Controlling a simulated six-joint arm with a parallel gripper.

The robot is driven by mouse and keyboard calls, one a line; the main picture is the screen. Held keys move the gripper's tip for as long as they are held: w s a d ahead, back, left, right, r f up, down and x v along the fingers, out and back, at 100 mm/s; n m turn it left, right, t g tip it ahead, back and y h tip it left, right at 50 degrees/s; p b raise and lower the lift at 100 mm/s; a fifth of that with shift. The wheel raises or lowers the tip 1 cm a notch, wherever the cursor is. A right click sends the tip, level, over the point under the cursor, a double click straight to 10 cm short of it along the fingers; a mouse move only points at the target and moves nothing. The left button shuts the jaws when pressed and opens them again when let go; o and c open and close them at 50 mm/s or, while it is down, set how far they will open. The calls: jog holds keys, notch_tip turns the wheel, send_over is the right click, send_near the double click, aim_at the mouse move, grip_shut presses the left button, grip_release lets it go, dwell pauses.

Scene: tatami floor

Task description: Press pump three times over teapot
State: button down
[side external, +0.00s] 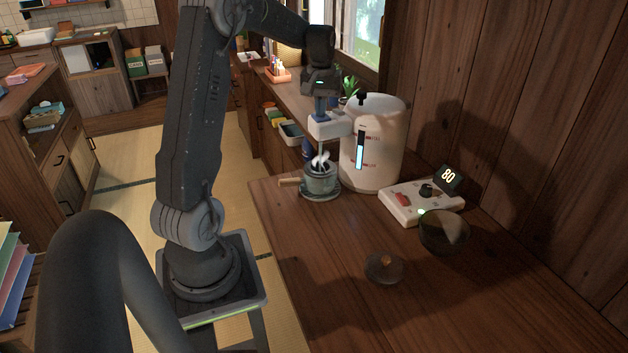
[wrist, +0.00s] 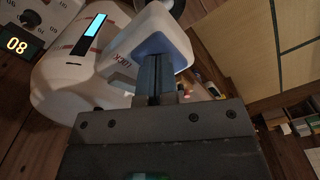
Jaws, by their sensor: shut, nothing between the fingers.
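The white cylindrical hot-water pot (side external: 385,150) stands at the back of the wooden counter, with a lit blue level strip on its front. Its white pump head (side external: 326,126) juts out to the left; it also shows in the wrist view (wrist: 118,62). My gripper (side external: 320,112) points down with its fingers shut and empty. In the wrist view the fingertips (wrist: 156,58) are at the head's blue top, seemingly touching it. The dark green teapot (side external: 321,182) sits open below the head on a saucer, its wooden handle to the left. A whitish wisp or stream shows over its mouth.
A white control box (side external: 407,203) with a red switch, a knob and a display reading 80 stands right of the pot. A dark glass bowl (side external: 443,234) and a round lid (side external: 384,267) lie nearer. The front counter is clear. A plank wall closes the right side.

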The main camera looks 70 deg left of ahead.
dwell(0.4)
jog(key=shift+r, duration=1.6)
jog(key=shift+r, duration=0.1)
jog(key=shift+r, duration=2.9)
jog(key=d+r+m+t+y, duration=0.1)
jog(key=d+r+m+t, duration=0.2)
jog(key=d, duration=1)
jog(key=s+d+f+m+t, duration=0.1)
jog(key=s+d+f+m, duration=0.1)
jog(key=s+d, duration=0.3)
jog(key=s+d+f+m, duration=0.2)
jog(key=s+d+m, duration=0.2)
jog(key=d, duration=0.4)
jog(key=s+d+f+m+t+h, duration=0.1)
jog(key=s+d+f+m, duration=0.1)
jog(key=s+d, duration=0.3)
jog(key=shift+s+d+f+m+t, duration=0.3)
jog(key=shift+d+m, duration=0.2)
jog(key=shift+d, duration=0.7)
